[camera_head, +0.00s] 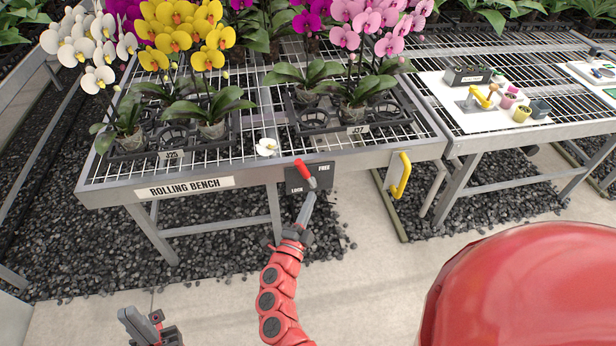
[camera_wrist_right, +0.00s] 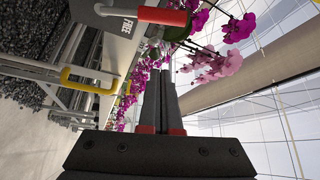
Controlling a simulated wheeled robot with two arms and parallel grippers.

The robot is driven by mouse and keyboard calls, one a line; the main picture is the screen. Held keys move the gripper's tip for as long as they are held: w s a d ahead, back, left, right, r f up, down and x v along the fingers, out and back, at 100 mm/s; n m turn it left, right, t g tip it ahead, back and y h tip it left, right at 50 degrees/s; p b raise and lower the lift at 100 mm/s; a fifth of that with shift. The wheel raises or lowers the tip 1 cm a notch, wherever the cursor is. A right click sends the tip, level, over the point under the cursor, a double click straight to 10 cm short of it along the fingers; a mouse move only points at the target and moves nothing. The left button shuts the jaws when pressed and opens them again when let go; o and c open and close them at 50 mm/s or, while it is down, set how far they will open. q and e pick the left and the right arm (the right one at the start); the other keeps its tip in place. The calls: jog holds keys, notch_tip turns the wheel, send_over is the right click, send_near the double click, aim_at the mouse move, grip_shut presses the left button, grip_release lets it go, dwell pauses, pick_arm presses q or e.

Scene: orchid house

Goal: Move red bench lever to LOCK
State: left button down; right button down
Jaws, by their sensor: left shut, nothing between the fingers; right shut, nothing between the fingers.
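The red lever (camera_head: 304,172) is on a dark plate (camera_head: 322,182) on the rolling bench's front rail. Its red grip points up and slightly left; FREE is printed upper right and LOCK lower left. In the right wrist view the red grip (camera_wrist_right: 160,15) shows at the top, near the FREE label (camera_wrist_right: 127,25). My right gripper (camera_head: 311,194) is shut and empty, just below the lever in the head view; I cannot tell whether it touches. In the wrist view its fingers (camera_wrist_right: 160,100) appear apart from the grip. My left gripper (camera_head: 128,318) is shut and empty, low at left.
The rolling bench (camera_head: 250,175) holds potted orchids in black trays. A yellow handle (camera_head: 400,176) sits on the bench's right end. A second bench (camera_head: 560,128) with a white board and small pots stands to the right. Gravel lies underneath; the floor in front is clear.

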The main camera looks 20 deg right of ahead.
aim_at(306, 176)
jog(key=shift+w, duration=0.1)
jog(key=p+x, duration=0.2)
jog(key=x, duration=0.8)
jog(key=shift+w+a+f, duration=0.2)
jog(key=shift+w+a, duration=0.05)
jog(key=shift+a, duration=0.3)
jog(key=shift+w+a+f, duration=0.2)
jog(key=shift+w+a, duration=0.1)
jog(key=shift+a, duration=0.25)
jog(key=shift+w+a+f, duration=0.2)
jog(key=shift+w+a, duration=0.05)
jog(key=shift+a, duration=0.35)
jog(key=shift+a+f, duration=0.1)
jog(key=shift+w+a+f+n+b, duration=0.1)
jog(key=shift+a+n+b, duration=0.15)
jog(key=shift+b, duration=0.2)
